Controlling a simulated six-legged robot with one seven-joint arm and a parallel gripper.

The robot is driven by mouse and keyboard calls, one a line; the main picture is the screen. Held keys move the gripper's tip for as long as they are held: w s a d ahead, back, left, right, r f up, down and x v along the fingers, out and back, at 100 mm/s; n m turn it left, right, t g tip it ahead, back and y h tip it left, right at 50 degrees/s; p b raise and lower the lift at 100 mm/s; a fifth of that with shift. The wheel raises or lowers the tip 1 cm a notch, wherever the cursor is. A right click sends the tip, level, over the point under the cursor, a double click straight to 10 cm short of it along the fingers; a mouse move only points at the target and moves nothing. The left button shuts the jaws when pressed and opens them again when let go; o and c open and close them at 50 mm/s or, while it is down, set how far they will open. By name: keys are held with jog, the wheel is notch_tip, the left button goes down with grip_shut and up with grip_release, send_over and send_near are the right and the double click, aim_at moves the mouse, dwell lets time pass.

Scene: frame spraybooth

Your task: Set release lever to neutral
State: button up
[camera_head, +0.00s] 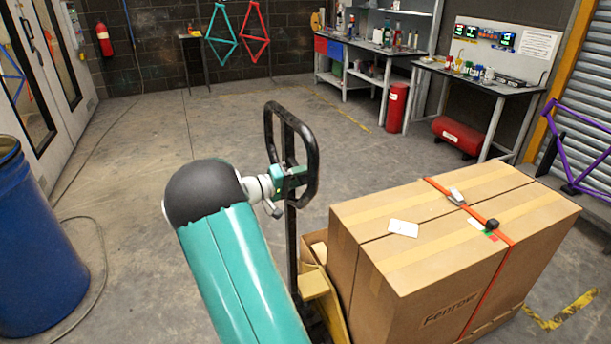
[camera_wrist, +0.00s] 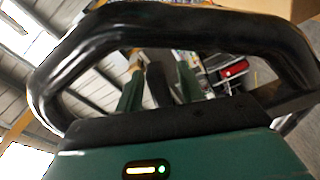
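The black loop handle (camera_head: 313,165) of the pallet truck stands upright in the head view. Its thick black bar (camera_wrist: 190,24) arches across the wrist view. My gripper (camera_head: 300,176) reaches into the loop from the left. In the wrist view, the two green fingers of my gripper (camera_wrist: 158,92) are apart, inside the loop's outline. A narrow dark piece (camera_wrist: 158,84), perhaps the release lever, shows between them, with a slim gap on the right. I cannot tell whether they touch it. The lever's position is not readable, and my arm hides part of the handle in the head view.
A large strapped carton (camera_head: 440,270) sits on the yellow pallet truck (camera_head: 322,296), just right of the handle. A blue drum (camera_head: 35,250) stands at the left. Workbenches (camera_head: 480,84) and a red cylinder (camera_head: 396,107) are at the back right. The floor behind the handle is clear.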

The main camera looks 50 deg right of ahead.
jog(key=shift+s+d, duration=0.1)
jog(key=shift+d, duration=0.25)
grip_shut()
jog(key=shift+r, duration=0.1)
jog(key=shift+s+a+r+n, duration=0.1)
jog(key=shift+r+n, duration=0.45)
jog(key=shift+n, duration=0.4)
jog(key=shift+s+r+n, duration=0.1)
jog(key=shift+r+n, duration=0.4)
jog(key=shift+n, duration=0.45)
grip_release()
